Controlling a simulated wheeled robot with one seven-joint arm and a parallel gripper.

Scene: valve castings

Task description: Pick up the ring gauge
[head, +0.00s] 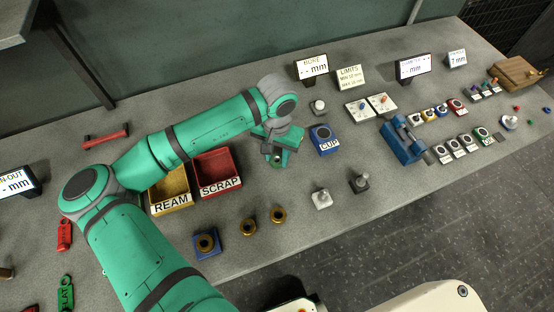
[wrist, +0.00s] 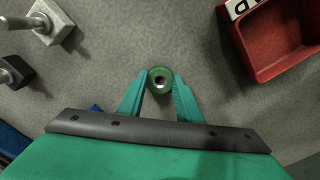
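A small green ring with a dark bore, which I take as the ring gauge (wrist: 160,81), stands on the grey bench top in the wrist view. My gripper (wrist: 160,78) is open, with one teal finger on each side of the ring and the ring between the tips. A narrow gap shows at the left finger; contact at the right finger is hard to tell. In the head view my gripper (head: 278,159) points down at the bench, just right of the red SCRAP bin, and largely hides the ring.
The red SCRAP bin (head: 216,172) and yellow REAM bin (head: 171,192) stand left of my gripper. The blue CUP block (head: 324,138) is to its right. Two plug-like pieces on square bases (head: 321,199) (head: 360,183) and several brass rings stand nearer the front edge.

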